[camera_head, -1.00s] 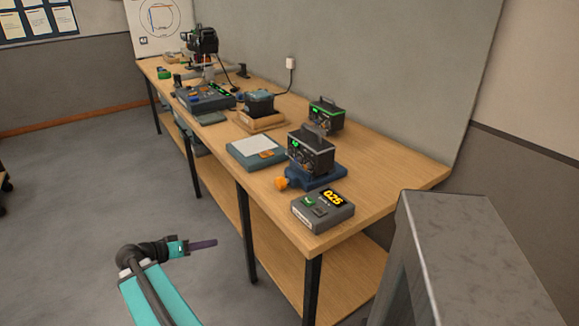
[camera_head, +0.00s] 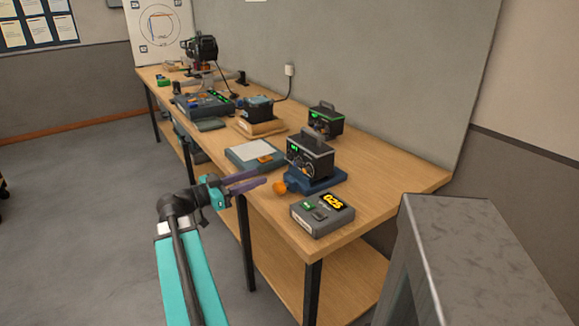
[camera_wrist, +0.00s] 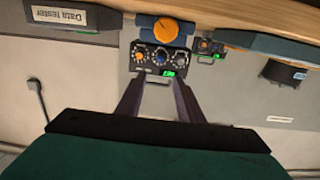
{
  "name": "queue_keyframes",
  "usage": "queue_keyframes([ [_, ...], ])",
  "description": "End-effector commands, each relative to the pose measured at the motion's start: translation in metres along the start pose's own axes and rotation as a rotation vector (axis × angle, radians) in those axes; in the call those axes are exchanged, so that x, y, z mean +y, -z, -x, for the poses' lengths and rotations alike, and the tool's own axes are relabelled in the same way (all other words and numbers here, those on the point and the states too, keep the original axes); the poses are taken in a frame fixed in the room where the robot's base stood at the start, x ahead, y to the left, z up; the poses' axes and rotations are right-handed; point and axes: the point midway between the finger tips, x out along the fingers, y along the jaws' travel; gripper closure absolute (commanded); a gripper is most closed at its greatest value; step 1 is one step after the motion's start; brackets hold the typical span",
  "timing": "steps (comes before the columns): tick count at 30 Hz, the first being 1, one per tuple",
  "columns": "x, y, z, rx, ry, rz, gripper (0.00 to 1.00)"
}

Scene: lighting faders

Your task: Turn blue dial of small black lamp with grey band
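A small black box-shaped lamp with a grey top edge (camera_head: 310,155) and a green readout stands on a blue base near the table's right end.
The orange knob (camera_head: 280,188) juts from the blue base toward my gripper. A grey box with a yellow display (camera_head: 322,213) stands at the near table corner. A grey tray-like device (camera_head: 250,153) lies to the left. The wooden table (camera_head: 385,190) is bare at right.

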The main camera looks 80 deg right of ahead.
Motion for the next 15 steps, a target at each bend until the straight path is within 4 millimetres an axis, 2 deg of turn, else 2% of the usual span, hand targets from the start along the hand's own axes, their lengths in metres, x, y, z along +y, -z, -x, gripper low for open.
queue_keyframes([
  [8,-0.001,0.0,-0.007,-0.001,0.0,0.001,0.66],
  [15,0.0,0.0,-0.031,-0.002,-0.001,0.001,0.66],
])
